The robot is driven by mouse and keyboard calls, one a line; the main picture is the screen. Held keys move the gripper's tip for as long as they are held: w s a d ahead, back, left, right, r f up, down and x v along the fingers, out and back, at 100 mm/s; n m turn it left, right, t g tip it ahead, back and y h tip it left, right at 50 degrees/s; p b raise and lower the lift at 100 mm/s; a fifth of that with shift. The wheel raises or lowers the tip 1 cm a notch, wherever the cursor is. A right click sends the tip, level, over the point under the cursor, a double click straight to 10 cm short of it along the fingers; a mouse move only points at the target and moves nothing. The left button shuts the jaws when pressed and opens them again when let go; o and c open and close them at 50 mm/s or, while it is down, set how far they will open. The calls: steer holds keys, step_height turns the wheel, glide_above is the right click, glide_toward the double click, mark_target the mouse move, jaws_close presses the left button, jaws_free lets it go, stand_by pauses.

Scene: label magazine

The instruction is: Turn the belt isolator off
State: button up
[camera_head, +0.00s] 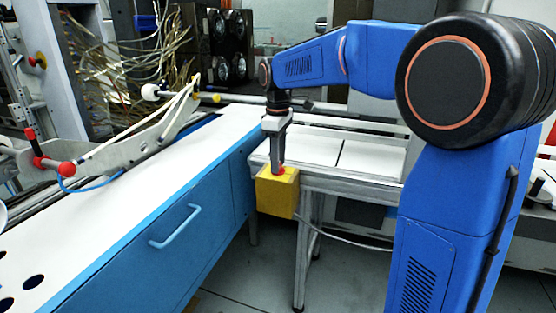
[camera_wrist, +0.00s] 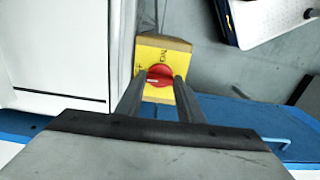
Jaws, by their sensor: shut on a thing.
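The belt isolator is a yellow box (camera_head: 278,194) at the corner between the blue cabinet and the white-topped table. Its red rotary knob (camera_wrist: 160,76) sits on the yellow top face in the wrist view, with a pale pointer line and dark markings around it. My gripper (camera_head: 279,168) points straight down onto the box. In the wrist view my gripper's two fingers (camera_wrist: 156,84) stand on either side of the knob and are shut on it. The fingers hide part of the knob's sides, and I cannot read all the markings.
The blue cabinet (camera_head: 180,250) with a light handle lies left of the box. The white-topped table (camera_head: 365,160) stands behind and to the right. A rail with red-knobbed fittings (camera_head: 100,160) runs at the left. Floor below the box is open.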

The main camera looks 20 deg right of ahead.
stand_by(0.3)
steer(key=o, duration=1.1)
steer(key=shift+c, duration=0.2)
steer(key=shift+r, duration=0.1)
step_height(320, 180, up, 17)
steer(key=shift+r, duration=0.15)
steer(key=shift+s, duration=0.1)
steer(key=s+d+f+m+t, duration=0.1)
steer(key=s+d+f+m, duration=0.3)
steer(key=s, duration=0.5)
steer(key=s+d+f+m+t, duration=0.1)
steer(key=s+f+m, duration=0.1)
steer(key=s+f, duration=0.5)
steer(key=s+d+f+m+t, duration=0.2)
steer(key=s+f+m, duration=0.3)
steer(key=s+f, duration=1)
steer(key=shift+s+d+t, duration=0.2)
steer(key=shift+s+t, duration=0.2)
steer(key=shift+s, duration=0.7)
